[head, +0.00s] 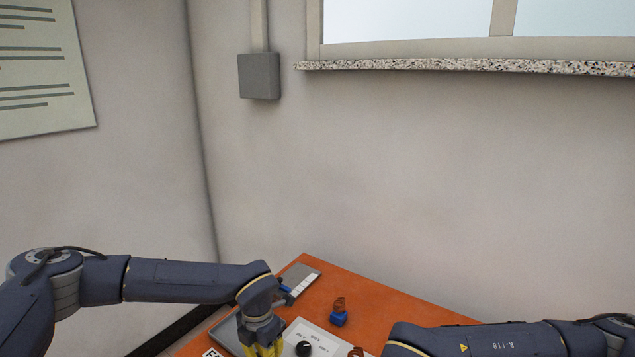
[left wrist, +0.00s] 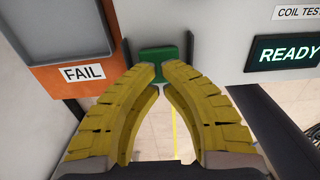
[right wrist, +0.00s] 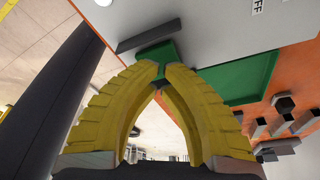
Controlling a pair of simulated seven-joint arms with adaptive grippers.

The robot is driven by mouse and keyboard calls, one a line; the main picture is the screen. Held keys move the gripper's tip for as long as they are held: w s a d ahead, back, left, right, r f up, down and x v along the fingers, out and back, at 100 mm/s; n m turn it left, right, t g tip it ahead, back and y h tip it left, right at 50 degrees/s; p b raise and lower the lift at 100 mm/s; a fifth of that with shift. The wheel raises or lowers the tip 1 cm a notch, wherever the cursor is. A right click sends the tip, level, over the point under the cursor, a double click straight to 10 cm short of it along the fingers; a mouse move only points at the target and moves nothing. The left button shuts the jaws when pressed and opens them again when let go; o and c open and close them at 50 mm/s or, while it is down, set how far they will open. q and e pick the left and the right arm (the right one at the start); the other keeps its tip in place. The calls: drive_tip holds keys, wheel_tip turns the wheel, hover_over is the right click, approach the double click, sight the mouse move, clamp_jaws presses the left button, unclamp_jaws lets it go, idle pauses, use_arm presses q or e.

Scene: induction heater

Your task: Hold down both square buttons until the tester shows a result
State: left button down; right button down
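In the left wrist view a green square button (left wrist: 158,58) sits between two dark upright guards on the tester's front. My left gripper's yellow fingertips (left wrist: 160,68) meet almost together in front of it, with nothing between them; contact cannot be told. The tester display (left wrist: 287,52) reads READY. In the right wrist view another green square button (right wrist: 156,54) shows partly behind my right gripper's fingertips (right wrist: 162,68), next to a dark guard. Those tips are also nearly together and empty, at or close to the button. In the head view my left gripper (head: 262,349) is at the bottom edge; my right gripper is out of frame.
A FAIL label (left wrist: 83,73) marks a grey tray (left wrist: 72,57) left of the left button. A green tray (right wrist: 240,82) lies beside the right button. On the orange table (head: 380,299) stand a blue-based copper coil (head: 338,316), another coil (head: 356,352) and a black knob (head: 303,348).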

use_arm(q)
drive_tip(key=shift+f, duration=0.1)
idle(0.6)
drive_tip(key=shift+f, duration=0.4)
drive_tip(key=shift+f, duration=0.85)
idle(0.5)
use_arm(e)
drive_tip(key=shift+s+d+f, duration=0.15)
drive_tip(key=shift+s+d, duration=0.05)
drive_tip(key=shift+s, duration=0.2)
drive_tip(key=shift+s+d+f, duration=0.1)
drive_tip(key=shift+s+d, duration=0.1)
drive_tip(key=shift+s, duration=0.2)
drive_tip(key=shift+f, duration=0.9)
drive_tip(key=shift+r, duration=0.15)
idle(1.4)
drive_tip(key=shift+r, duration=1.4)
